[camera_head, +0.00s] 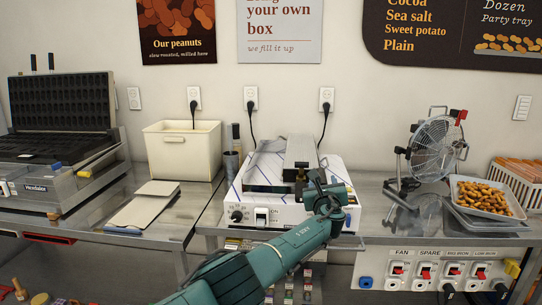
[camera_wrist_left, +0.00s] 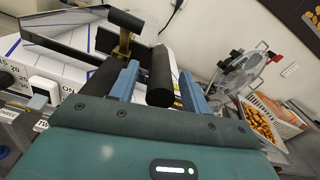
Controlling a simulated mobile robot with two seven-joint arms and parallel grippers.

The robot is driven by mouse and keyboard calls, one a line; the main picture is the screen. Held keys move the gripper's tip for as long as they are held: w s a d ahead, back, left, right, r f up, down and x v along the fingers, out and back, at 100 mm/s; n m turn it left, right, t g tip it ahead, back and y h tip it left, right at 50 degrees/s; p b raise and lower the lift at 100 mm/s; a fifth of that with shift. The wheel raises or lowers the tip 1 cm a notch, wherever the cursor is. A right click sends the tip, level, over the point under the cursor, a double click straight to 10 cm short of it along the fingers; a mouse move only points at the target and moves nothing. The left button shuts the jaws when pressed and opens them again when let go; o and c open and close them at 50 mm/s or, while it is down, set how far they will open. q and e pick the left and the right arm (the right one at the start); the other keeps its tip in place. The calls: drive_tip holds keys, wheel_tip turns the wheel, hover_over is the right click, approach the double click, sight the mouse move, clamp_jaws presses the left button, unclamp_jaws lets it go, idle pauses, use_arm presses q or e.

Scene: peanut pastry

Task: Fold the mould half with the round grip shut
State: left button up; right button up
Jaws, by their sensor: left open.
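The white mould machine (camera_head: 285,214) stands on the metal counter in the middle of the head view, with a knob and a switch on its front. A steel mould part (camera_head: 299,150) rises at its back, with a dark fitting at its front end. In the left wrist view a shiny metal plate (camera_wrist_left: 112,18) and a brass-coloured bracket (camera_wrist_left: 124,42) show. My left gripper (camera_head: 322,187) is over the machine's right front. In the left wrist view its blue fingers (camera_wrist_left: 158,85) are open, with the black round grip (camera_wrist_left: 160,76) between or just beyond them; contact cannot be told. My right gripper is out of view.
A cream bin (camera_head: 183,151) and a larger black-plated iron (camera_head: 62,105) stand to the left. A fan (camera_head: 436,145) and a tray of peanuts (camera_head: 485,198) stand to the right. A dark cable runs behind the machine. A beige board (camera_head: 145,205) lies on the left counter.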

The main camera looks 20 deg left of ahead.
use_arm(q)
drive_tip(key=shift+r+p+v, duration=0.2)
drive_tip(key=shift+p+v, duration=0.75)
drive_tip(key=shift+p, duration=0.7)
drive_tip(key=v, duration=0.6)
drive_tip(key=shift+s+p, duration=0.4)
drive_tip(key=shift+p, duration=0.05)
drive_tip(key=shift+f, duration=0.1)
